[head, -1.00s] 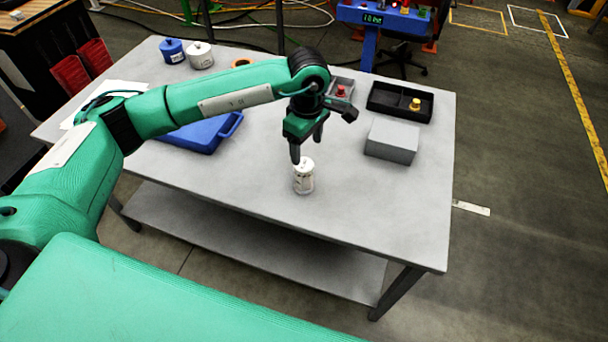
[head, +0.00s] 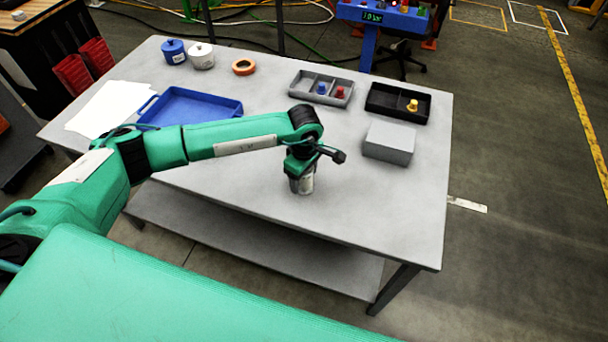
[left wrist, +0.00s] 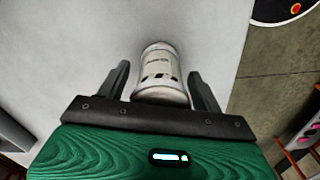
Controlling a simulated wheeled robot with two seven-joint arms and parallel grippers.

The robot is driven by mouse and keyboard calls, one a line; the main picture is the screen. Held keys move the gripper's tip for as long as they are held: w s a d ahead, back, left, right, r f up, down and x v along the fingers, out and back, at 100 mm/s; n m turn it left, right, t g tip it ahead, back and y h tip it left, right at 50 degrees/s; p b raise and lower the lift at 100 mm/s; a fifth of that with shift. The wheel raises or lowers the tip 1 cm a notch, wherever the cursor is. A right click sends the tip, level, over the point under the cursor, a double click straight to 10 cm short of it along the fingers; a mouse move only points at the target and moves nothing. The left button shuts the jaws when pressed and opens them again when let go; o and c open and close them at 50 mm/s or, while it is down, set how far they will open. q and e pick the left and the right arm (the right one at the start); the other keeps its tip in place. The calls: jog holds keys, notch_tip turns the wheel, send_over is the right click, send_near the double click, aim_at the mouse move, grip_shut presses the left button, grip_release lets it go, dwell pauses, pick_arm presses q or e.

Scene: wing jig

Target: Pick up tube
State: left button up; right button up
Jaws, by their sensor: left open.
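The tube (head: 305,184) is a short white cylinder with printed labels, upright near the table's front edge. In the left wrist view the tube (left wrist: 160,72) stands between the two fingers. My left gripper (head: 301,180) is lowered over it from above and hides its upper part in the head view. In the left wrist view my left gripper (left wrist: 160,85) is open, with one dark finger on each side of the tube and small gaps visible. My right gripper is not in view.
A grey box (head: 389,142) stands to the right. Behind are a grey divided tray (head: 318,99), a black tray (head: 386,113), an orange ring (head: 243,67), a blue tray (head: 190,120), and blue (head: 173,54) and white (head: 201,58) canisters. The front right tabletop (head: 390,215) is clear.

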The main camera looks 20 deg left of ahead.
pick_arm(q)
jog(key=c, duration=1.1)
